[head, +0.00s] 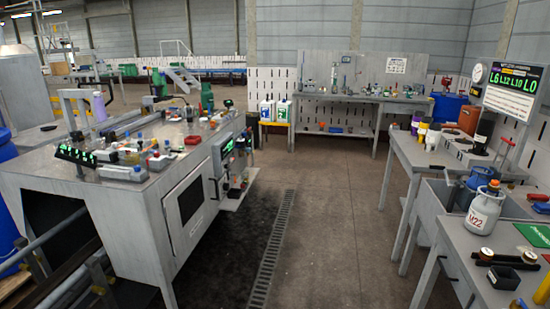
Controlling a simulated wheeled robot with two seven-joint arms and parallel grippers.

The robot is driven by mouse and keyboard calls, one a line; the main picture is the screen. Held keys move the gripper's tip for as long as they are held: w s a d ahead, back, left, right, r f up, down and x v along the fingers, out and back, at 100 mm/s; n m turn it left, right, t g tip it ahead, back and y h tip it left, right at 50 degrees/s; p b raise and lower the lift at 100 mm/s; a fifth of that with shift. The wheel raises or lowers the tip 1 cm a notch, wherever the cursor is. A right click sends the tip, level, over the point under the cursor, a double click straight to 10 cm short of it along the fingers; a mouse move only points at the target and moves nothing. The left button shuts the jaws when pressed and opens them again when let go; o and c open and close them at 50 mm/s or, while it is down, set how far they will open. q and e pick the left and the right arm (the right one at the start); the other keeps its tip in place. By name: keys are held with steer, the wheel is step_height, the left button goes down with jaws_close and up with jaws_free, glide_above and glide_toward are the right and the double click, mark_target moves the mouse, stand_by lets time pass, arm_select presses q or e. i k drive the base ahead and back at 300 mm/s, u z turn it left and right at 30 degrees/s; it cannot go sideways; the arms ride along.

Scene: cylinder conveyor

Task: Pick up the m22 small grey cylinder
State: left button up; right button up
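The small grey cylinder (483,215) stands upright on the right-hand workbench, near its inner edge. It has red M22 lettering on its side and a collar and orange cap on top. Nothing is holding it. Neither of my grippers shows in the head view.
A blue cylinder (481,177) is just behind the grey one. Small gauges (486,254) and a black box (504,278) are in front of it. A grey machine table (120,205) fills the left. The floor (325,235) between is clear, with a drain grate (271,250).

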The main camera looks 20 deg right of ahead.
mark_target(485, 211)
steer(key=z, duration=0.4)
steer(key=i, duration=2)
steer(key=z, duration=1.4)
steer(key=i, duration=1.15)
steer(key=z, duration=1.25)
